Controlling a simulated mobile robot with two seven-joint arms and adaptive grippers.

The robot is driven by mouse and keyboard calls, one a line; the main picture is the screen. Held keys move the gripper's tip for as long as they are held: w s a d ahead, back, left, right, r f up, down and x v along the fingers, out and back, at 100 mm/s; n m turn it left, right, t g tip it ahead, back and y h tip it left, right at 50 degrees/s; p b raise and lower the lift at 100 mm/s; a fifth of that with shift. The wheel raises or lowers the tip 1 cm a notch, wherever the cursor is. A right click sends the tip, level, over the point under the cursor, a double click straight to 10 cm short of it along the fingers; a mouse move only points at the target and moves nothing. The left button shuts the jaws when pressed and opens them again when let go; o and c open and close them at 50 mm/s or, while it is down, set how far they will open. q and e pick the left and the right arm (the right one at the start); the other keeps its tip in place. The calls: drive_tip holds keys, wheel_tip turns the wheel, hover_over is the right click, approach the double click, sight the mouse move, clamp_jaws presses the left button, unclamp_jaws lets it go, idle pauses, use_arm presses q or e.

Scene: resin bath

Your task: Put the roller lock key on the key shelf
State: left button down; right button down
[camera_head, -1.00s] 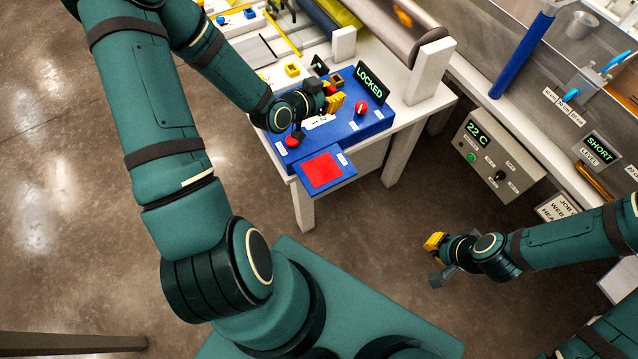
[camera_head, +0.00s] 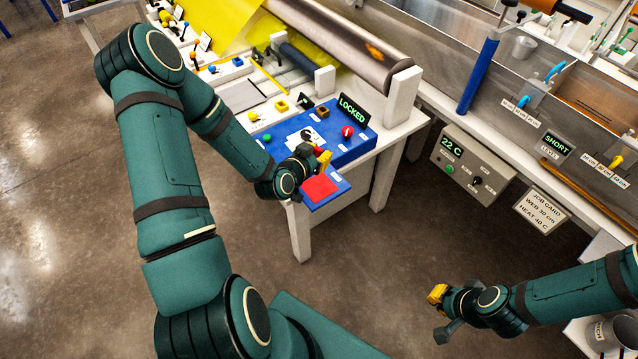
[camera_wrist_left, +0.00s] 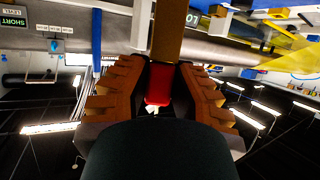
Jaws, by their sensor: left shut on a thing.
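The key is a small red piece (camera_wrist_left: 159,83) between the fingers of my left gripper in the left wrist view. In the head view only a bit of red shows at the fingers. My left gripper (camera_head: 323,158) is shut on it, with yellow fingers, just above the back edge of a red square pad (camera_head: 320,188). This pad lies on a small blue shelf (camera_head: 341,188) at the front of the blue control box (camera_head: 352,152); it looks like the key shelf. I see no contact between key and pad. My right gripper (camera_head: 438,294) hangs over the floor, away from the table.
A LOCKED display (camera_head: 353,110) and a red knob (camera_head: 347,132) stand on the blue box. The white table (camera_head: 385,170) ends just beyond the shelf. A grey control unit (camera_head: 474,165) reading 22 C is to the right. Floor between is clear.

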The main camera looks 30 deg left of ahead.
use_arm(q)
wheel_tip(320, 180, down, 4)
drive_tip(key=shift+w+f, duration=0.1)
drive_tip(key=shift+w, duration=0.05)
drive_tip(key=shift+f+b, duration=0.3)
drive_tip(key=shift+f, duration=1.75)
drive_tip(key=shift+f, duration=0.2)
drive_tip(key=c, duration=1)
unclamp_jaws()
drive_tip(key=shift+o, duration=0.2)
drive_tip(key=shift+r, duration=0.1)
